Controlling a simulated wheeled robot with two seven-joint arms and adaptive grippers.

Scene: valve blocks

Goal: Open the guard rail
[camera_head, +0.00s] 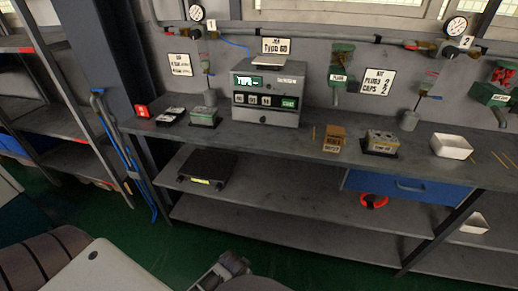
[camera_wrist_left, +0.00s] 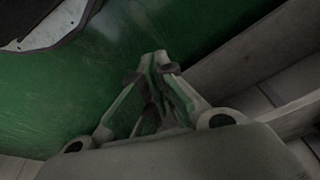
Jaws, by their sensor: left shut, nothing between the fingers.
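I cannot clearly pick out a guard rail. Blue upright bars (camera_head: 124,152) lean or stand at the left end of the workbench; I cannot tell if they are part of a rail. My left gripper (camera_wrist_left: 160,62) shows in the left wrist view, its fingertips together and empty, above the green floor. Nothing touches its fingers. Part of one of my grippers or arms shows at the bottom of the head view, too cut off to tell which. My right gripper is not identifiable.
A grey workbench (camera_head: 270,137) with a lower shelf (camera_head: 300,196) runs across the head view. It carries a grey control box (camera_head: 268,95) and several small items. Shelving (camera_head: 62,125) stands at the left. Grey beams (camera_wrist_left: 255,55) lie right of the left gripper. Green floor (camera_head: 130,222) is open between.

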